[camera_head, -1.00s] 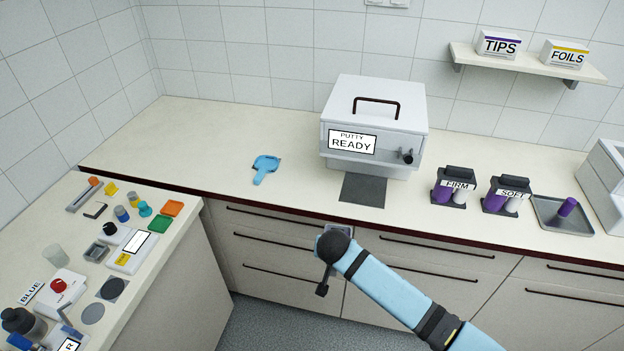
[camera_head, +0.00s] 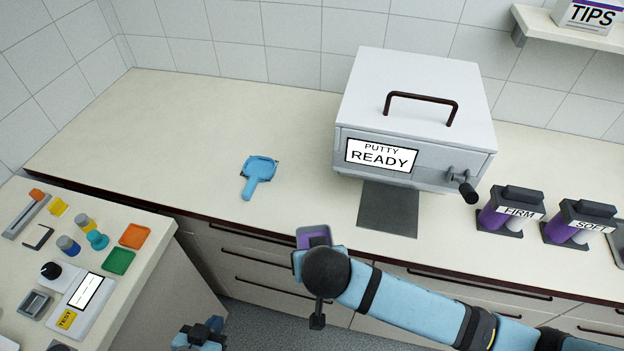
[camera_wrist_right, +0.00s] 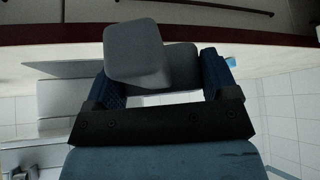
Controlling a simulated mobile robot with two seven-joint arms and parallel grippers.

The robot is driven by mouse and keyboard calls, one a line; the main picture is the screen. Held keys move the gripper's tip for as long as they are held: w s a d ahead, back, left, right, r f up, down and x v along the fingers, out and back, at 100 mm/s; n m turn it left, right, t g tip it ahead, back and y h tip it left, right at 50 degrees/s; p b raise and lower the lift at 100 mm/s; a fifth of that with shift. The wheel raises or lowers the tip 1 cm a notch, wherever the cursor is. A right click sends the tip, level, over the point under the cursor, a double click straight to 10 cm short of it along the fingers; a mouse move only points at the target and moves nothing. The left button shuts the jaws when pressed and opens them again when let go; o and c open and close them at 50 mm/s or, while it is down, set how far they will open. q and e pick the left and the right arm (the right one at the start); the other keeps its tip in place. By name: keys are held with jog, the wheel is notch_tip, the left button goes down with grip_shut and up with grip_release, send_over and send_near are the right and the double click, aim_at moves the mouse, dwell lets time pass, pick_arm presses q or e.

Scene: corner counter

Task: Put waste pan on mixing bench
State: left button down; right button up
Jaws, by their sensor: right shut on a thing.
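My right gripper (camera_wrist_right: 160,88) is shut on a small grey pan-like thing (camera_wrist_right: 133,50) with a squarish face, which I take to be the waste pan. In the head view, this thing (camera_head: 313,236) shows purple inside and is held by the counter's front edge; my right forearm hides much of the gripper. The fingertips of my left gripper (camera_head: 203,334) enter at the bottom edge, and their opening is unclear. The lower bench (camera_head: 150,262) at left, bearing small devices, is likely the mixing bench.
A blue handled scoop-like thing (camera_head: 259,172) lies on the back counter (camera_head: 150,135). A box marked PUTTY READY (camera_head: 415,115) stands there with a dark mat (camera_head: 388,208) before it. FIRM (camera_head: 510,212) and SOFT (camera_head: 580,222) holders stand at right. Orange and green squares occupy the bench's corner.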

jog(key=shift+a, duration=0.1)
jog(key=shift+w+r, duration=0.1)
jog(key=shift+w, duration=0.5)
jog(key=p, duration=0.2)
send_over(305, 200)
jog(key=s, duration=0.2)
jog(key=shift+s, duration=0.1)
jog(key=shift+f, duration=1.4)
pick_arm(q)
jog(key=shift+w+a+r+p, duration=0.1)
jog(key=shift+w+r+p, duration=0.05)
jog(key=shift+r, duration=0.4)
jog(key=shift+w+a+r+p, duration=0.1)
jog(key=shift+r+p, duration=0.05)
jog(key=shift+r, duration=0.4)
pick_arm(e)
jog(key=shift+f, duration=0.35)
jog(key=shift+f, duration=0.2)
jog(key=o, duration=0.9)
